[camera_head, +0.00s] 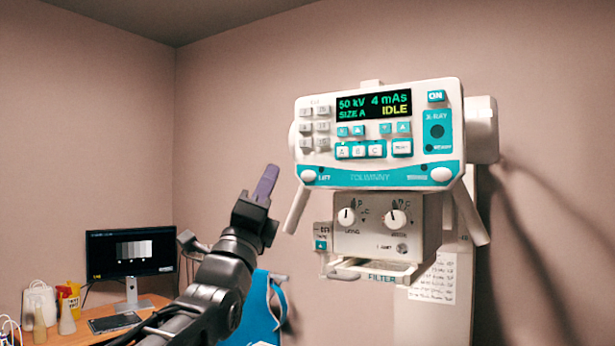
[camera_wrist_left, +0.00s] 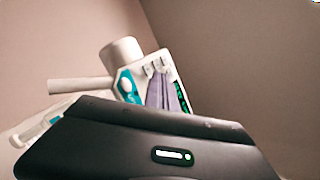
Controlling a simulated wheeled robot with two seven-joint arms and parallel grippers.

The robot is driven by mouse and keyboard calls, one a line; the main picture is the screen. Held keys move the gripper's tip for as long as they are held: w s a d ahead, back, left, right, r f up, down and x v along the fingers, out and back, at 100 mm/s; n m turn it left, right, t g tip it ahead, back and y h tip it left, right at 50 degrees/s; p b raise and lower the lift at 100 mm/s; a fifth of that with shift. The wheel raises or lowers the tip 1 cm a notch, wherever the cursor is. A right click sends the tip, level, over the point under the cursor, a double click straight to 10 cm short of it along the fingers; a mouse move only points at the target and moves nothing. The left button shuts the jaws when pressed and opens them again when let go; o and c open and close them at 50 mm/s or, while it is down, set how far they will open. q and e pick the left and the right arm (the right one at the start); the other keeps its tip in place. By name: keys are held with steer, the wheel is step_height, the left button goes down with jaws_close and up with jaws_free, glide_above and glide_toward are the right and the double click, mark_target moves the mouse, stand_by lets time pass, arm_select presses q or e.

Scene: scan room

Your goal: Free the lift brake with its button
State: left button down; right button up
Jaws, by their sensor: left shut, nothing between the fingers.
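The white X-ray control head (camera_head: 380,130) hangs ahead on the right, its screen reading 50 kV, 4 mAs, SIZE A, IDLE. A round white button (camera_head: 308,176) sits at the lower left of its teal strip, beside a small label that seems to read LIFT. My left gripper (camera_head: 266,182) points up, its purple-grey fingers shut and empty. In the head view it is left of that button, apart from it in the picture. In the left wrist view the fingers (camera_wrist_left: 165,92) overlap part of the control head (camera_wrist_left: 128,88); whether they touch it I cannot tell.
A second round white button (camera_head: 441,174) is at the strip's right end. Two slanted handles, the left one (camera_head: 296,210) nearest my gripper, flank the collimator box (camera_head: 375,225) with its knobs. A desk (camera_head: 150,305) with a monitor (camera_head: 132,252) stands at lower left.

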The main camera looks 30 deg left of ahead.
mark_target(308, 176)
arm_select(q)
steer(key=w+p, duration=0.5)
steer(key=w, duration=0.4)
steer(key=shift+a, duration=0.1)
stand_by(2.0)
steer(key=shift+w, duration=0.35)
steer(key=shift+w, duration=0.4)
stand_by(0.6)
steer(key=shift+s+b, duration=0.8)
steer(key=shift+b, duration=0.05)
